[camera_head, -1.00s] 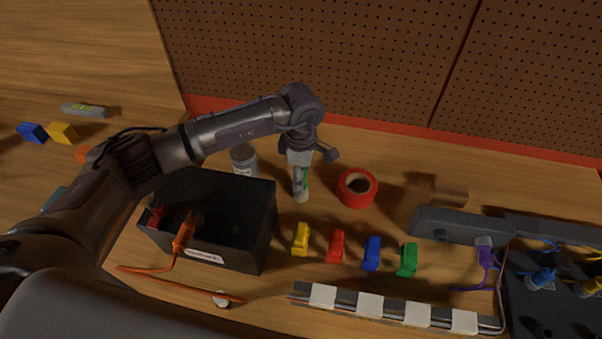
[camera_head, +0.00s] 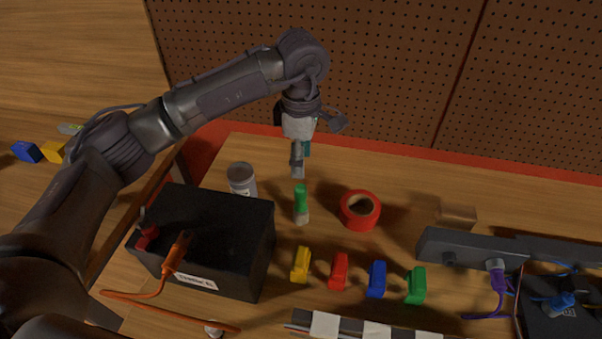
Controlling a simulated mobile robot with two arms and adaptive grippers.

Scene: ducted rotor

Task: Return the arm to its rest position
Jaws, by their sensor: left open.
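My left arm reaches in from the left, and my left gripper (camera_head: 298,172) points down above the bench. It is open and empty. A small green-topped cylinder (camera_head: 301,200) stands upright on the bench just below the fingertips, apart from them. My right gripper is not in view.
Around the gripper are a grey can (camera_head: 242,180), a red tape roll (camera_head: 344,213) and a black battery (camera_head: 225,250) with an orange lead. Yellow, red, blue and green clips (camera_head: 415,286) stand in front. A power strip (camera_head: 470,250) is at right; a pegboard (camera_head: 400,80) rises behind.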

